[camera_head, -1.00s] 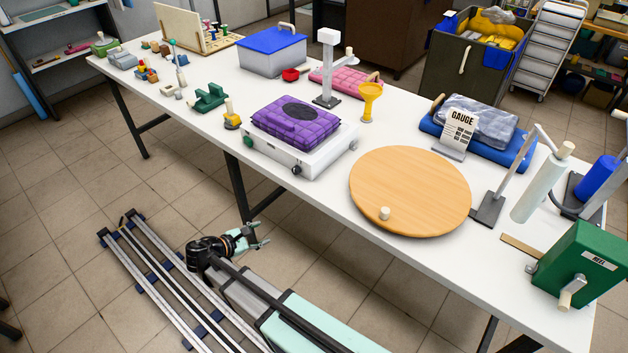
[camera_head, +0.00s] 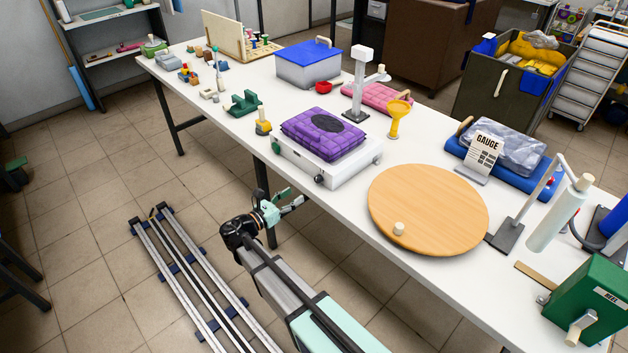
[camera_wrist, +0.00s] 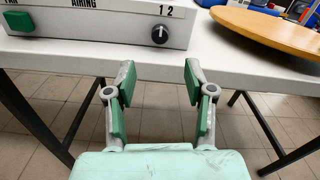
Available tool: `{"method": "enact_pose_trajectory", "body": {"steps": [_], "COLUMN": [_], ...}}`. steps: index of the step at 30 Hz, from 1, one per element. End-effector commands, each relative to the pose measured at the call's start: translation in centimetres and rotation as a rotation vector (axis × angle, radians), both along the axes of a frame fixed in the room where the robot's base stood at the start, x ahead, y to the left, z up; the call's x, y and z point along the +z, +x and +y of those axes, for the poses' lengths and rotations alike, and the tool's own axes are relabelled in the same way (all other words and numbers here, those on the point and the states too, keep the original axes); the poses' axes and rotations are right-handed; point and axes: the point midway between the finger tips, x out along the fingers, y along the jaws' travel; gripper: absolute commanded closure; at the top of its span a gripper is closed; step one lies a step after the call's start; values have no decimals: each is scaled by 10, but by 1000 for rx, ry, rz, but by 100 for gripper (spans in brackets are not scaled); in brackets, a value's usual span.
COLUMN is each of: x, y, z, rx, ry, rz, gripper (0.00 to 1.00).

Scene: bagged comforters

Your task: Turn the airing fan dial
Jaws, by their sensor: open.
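The airing fan is a white box (camera_head: 346,175) on the table's front edge, with a purple bagged comforter (camera_head: 322,134) lying on top. In the wrist view its front panel (camera_wrist: 95,30) carries a partly cut-off label reading AIRING and a green button (camera_wrist: 18,21) at left. The dark round dial (camera_wrist: 159,35) sits at the panel's right, below the marks 1 and 2, its white pointer line roughly upright. My gripper (camera_head: 292,201) is in front of the table, lower than the box. In the wrist view my gripper (camera_wrist: 158,75) is open and empty, its fingers below the dial and apart from it.
A round wooden board (camera_head: 428,207) lies right of the fan. A yellow-topped block (camera_head: 263,124) stands left of it, and a grey stand (camera_head: 358,90) and yellow funnel (camera_head: 397,118) behind. The white table's front edge (camera_wrist: 230,76) lies beyond my fingers.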

Motion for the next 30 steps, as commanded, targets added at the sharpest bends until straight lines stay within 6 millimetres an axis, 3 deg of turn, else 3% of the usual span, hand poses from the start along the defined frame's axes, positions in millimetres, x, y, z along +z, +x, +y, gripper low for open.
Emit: {"method": "enact_pose_trajectory", "body": {"steps": [9,15,29,30], "x": [2,1,-1,-1], "y": [47,66,74,75], "z": [-42,-61,-69,-69], "rx": [-3,-2,0,0], "ry": [0,0,1,1], "rz": [0,0,1,1], "gripper": [46,46,46,50]}}
